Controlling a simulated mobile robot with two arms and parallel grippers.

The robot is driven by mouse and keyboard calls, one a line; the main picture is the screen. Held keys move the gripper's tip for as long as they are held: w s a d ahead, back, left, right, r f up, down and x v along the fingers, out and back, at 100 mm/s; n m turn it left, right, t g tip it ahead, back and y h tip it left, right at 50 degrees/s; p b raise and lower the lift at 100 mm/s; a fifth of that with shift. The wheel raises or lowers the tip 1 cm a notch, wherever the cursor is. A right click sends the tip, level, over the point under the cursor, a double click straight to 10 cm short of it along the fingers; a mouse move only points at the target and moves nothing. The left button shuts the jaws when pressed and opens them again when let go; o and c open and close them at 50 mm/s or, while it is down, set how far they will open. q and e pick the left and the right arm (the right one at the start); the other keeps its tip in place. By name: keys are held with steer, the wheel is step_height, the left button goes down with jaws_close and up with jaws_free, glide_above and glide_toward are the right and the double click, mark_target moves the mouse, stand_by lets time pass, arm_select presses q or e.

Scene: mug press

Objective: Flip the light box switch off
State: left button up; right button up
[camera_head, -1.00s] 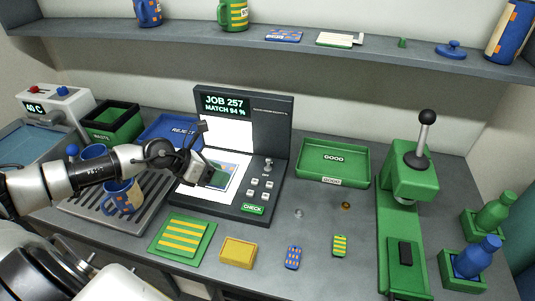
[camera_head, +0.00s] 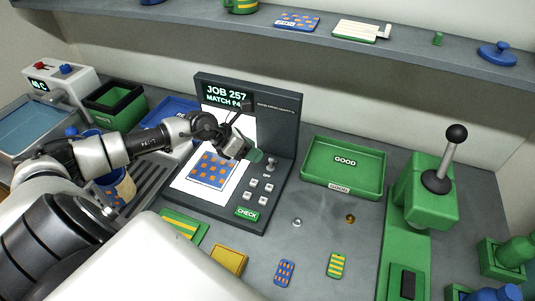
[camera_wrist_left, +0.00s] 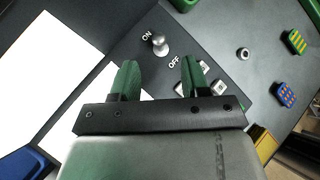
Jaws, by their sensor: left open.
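The light box (camera_head: 282,190) stands mid-counter with its panel glowing white. Its toggle switch (camera_head: 271,164) is on the right side of the base, above several small buttons. In the left wrist view the silver switch (camera_wrist_left: 160,46) stands between the ON and OFF labels, its exact tilt hard to tell. My left gripper (camera_head: 255,155) is just to the left of the switch in the head view, above the base. In the wrist view its two green fingers (camera_wrist_left: 159,64) are open and empty, with the switch showing ahead between them. My right gripper is not in view.
A blue sheet with orange squares (camera_head: 212,169) lies on the lit panel. The green GOOD tray (camera_head: 345,192) and green press (camera_head: 430,205) stand right. A mug (camera_head: 117,188) is on the left rack. A shelf (camera_head: 400,55) crosses above.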

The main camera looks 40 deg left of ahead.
mark_target(270, 158)
arm_select(q)
steer(key=x, duration=0.5)
steer(key=shift+w+r+p, duration=0.1)
steer(key=shift+w+p, duration=0.05)
steer(key=shift+p, duration=0.25)
steer(key=shift+w+d+f, duration=0.25)
steer(key=shift+d+f, duration=0.05)
steer(key=shift+f, duration=0.25)
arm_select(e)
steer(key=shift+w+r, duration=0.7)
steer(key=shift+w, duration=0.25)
arm_select(q)
steer(key=shift+w, duration=0.1)
steer(key=shift+c, duration=0.3)
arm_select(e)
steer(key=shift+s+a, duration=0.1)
arm_select(q)
jaws_close()
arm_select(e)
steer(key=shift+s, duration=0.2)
